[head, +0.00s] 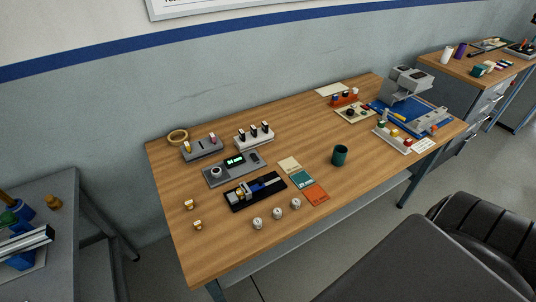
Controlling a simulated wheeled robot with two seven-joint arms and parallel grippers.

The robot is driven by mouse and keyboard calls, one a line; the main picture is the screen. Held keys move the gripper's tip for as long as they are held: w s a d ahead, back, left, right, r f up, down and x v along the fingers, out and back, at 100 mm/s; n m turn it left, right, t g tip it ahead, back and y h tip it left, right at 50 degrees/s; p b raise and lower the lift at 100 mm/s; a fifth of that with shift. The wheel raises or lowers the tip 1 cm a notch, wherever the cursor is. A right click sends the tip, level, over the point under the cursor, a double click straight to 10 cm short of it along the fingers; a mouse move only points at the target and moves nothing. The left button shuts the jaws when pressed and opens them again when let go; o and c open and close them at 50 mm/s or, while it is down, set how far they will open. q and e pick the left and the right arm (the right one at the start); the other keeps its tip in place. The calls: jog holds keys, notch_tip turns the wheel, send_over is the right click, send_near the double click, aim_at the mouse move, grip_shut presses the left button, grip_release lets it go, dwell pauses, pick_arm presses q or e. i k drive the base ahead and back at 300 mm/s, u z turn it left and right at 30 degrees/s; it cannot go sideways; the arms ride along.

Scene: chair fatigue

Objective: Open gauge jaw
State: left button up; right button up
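A black-based device (255,191) with a blue bar and a brass-coloured block lies near the front left of the wooden table; it may be the gauge. Its jaw is too small to tell whether it is open or shut. Behind it is a grey box (231,169) with a round dial and a lit green display. Neither of my grippers shows in the head view.
The wooden table (300,135) also holds small white knobs (257,223), brass pieces (188,205), coloured cards (303,179), a green cup (340,155) and a grey-and-blue machine (408,88). A dark chair (475,240) stands in front at right. The table's middle is fairly clear.

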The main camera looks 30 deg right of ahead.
aim_at(260, 184)
jog(key=z, duration=0.9)
